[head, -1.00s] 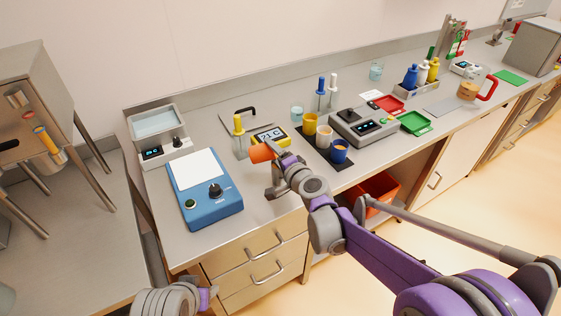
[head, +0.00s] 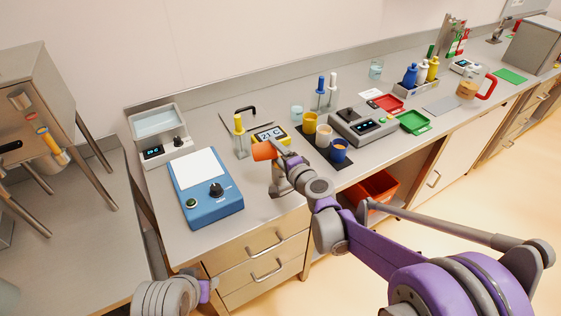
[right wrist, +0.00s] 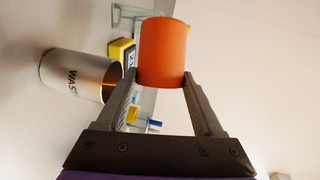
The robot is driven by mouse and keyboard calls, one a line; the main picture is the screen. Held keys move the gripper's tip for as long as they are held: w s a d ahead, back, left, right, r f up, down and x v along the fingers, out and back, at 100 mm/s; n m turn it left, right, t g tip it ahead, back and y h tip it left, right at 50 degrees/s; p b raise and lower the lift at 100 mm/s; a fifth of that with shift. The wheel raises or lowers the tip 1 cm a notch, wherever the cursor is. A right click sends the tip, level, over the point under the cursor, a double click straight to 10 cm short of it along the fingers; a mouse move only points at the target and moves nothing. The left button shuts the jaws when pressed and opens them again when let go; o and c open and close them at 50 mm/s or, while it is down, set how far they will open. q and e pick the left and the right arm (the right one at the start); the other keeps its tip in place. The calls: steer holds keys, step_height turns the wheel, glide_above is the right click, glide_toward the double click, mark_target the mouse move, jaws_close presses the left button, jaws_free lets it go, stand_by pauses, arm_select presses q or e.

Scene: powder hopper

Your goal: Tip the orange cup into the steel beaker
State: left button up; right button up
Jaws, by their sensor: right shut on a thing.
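The orange cup (head: 264,151) is held in my right gripper (head: 277,147), tilted onto its side above the bench. In the right wrist view the cup (right wrist: 162,52) is clamped between the two fingers of the gripper (right wrist: 162,80). The steel beaker (head: 277,182) stands upright on the bench just below, partly hidden by my gripper. In the right wrist view the beaker (right wrist: 75,75) bears the letters WAS, and a thin orange streak shows at its mouth. The inside of the cup is hidden. My left gripper (head: 210,290) is low in the head view, its fingers unclear.
A blue device (head: 205,190) with a white plate stands left of the beaker. A yellow display (head: 270,136) is behind it. Yellow, white and blue cups on a black mat (head: 342,163) are to the right, near a grey scale (head: 365,127).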

steer(key=shift+d+m, duration=0.2)
steer(key=shift+m, duration=0.2)
steer(key=shift+w+p, duration=0.1)
steer(key=shift+p, duration=0.25)
steer(key=shift+d+r, duration=0.1)
stand_by(0.3)
